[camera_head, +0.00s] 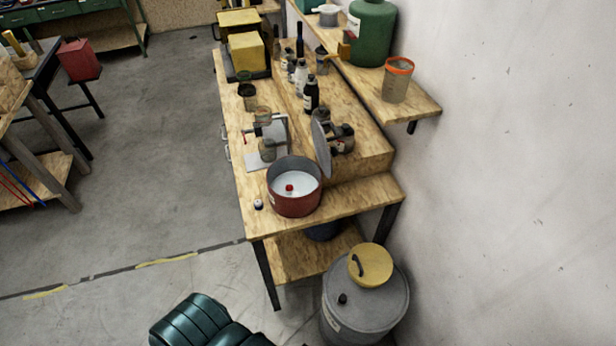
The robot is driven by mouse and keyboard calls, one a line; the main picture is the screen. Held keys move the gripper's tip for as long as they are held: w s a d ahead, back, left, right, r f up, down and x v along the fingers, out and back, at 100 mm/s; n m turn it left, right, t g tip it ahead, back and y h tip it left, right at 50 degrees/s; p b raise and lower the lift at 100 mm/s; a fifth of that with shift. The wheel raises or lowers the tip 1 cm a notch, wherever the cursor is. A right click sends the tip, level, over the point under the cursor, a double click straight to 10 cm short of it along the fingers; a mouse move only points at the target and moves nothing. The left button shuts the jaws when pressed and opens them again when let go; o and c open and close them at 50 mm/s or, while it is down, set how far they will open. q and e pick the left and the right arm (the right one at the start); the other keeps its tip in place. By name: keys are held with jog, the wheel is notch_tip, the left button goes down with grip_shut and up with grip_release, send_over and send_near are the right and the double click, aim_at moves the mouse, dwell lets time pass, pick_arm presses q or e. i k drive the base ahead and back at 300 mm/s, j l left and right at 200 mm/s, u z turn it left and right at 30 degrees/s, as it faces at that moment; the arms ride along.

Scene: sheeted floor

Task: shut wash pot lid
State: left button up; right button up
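The wash pot (295,203) is a round red pot with a grey inside. It stands near the front end of the wooden workbench. A small red knob or object (289,188) shows inside on the pale bottom. A grey disc-shaped lid (321,146) stands nearly upright at the pot's back right edge, so the pot is open. Whether the lid is hinged to the pot is too small to tell. Neither of my grippers is in view.
The workbench (258,224) holds several bottles, jars and a yellow box (249,54). A raised shelf (412,101) runs along the white wall at right. A grey drum (365,308) with a yellow top stands at the bench's front right. The floor left of the bench is clear.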

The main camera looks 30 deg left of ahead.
aim_at(321, 142)
jog(key=u, duration=1.3)
